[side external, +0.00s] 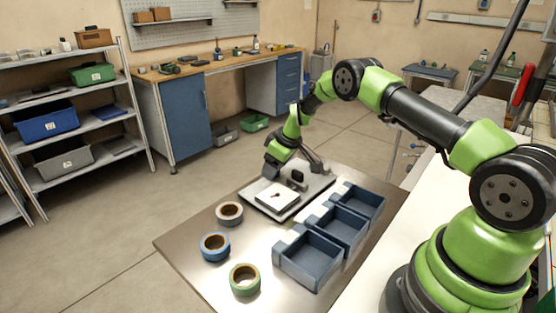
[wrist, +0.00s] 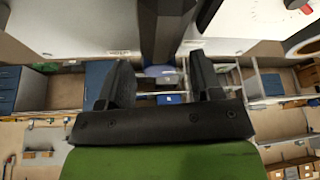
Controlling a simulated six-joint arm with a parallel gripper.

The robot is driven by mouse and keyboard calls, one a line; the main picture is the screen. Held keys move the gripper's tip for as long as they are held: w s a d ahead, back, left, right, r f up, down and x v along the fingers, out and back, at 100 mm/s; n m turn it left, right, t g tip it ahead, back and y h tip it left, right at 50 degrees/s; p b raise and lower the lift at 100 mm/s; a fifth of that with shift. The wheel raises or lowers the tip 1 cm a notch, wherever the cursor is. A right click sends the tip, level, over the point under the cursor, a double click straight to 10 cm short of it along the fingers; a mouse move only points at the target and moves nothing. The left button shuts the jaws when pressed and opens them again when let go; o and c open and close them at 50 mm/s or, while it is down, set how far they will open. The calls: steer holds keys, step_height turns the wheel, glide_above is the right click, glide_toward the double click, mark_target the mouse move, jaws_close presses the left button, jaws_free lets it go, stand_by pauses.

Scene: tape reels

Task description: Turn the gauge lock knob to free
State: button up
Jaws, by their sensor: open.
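The gauge fixture has a pale grey base plate (side external: 262,206) with a white block on it and a dark, round-edged part (side external: 297,177), perhaps the lock knob, near its back. My gripper (side external: 275,163) is tilted just behind and left of that part, over the far edge of the plate. In the wrist view my gripper (wrist: 160,65) has its two dark fingers apart, with nothing clearly held. A dark post (wrist: 165,28) runs between and beyond the fingertips. A white surface with a red mark (wrist: 303,7) shows at top right. I cannot read the knob's setting or tell contact.
Three blue bins (side external: 312,260) stand along the right side of the steel table (side external: 185,243). Shelves and a workbench are farther back.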

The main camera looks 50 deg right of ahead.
steer(key=v, duration=0.9)
steer(key=shift+s+r, duration=0.25)
steer(key=shift+r, duration=0.05)
steer(key=shift+d, duration=0.1)
steer(key=s+a+r+m, duration=0.1)
steer(key=s+a+r, duration=0.2)
steer(key=r, duration=0.3)
steer(key=s+a+r+m+t, duration=0.1)
steer(key=s+a+r, duration=0.25)
steer(key=r, duration=0.25)
steer(key=s+a+r+m, duration=0.1)
steer(key=s+a+r, duration=0.25)
steer(key=r, duration=0.25)
steer(key=s+a+r+m+t, duration=0.1)
steer(key=s+a+m, duration=0.1)
steer(key=s, duration=0.6)
steer(key=s+a+r+m+t+y, duration=0.1)
steer(key=s+a, duration=0.3)
steer(key=s, duration=0.5)
steer(key=shift+s+a+m, duration=0.25)
steer(key=shift+m, duration=0.15)
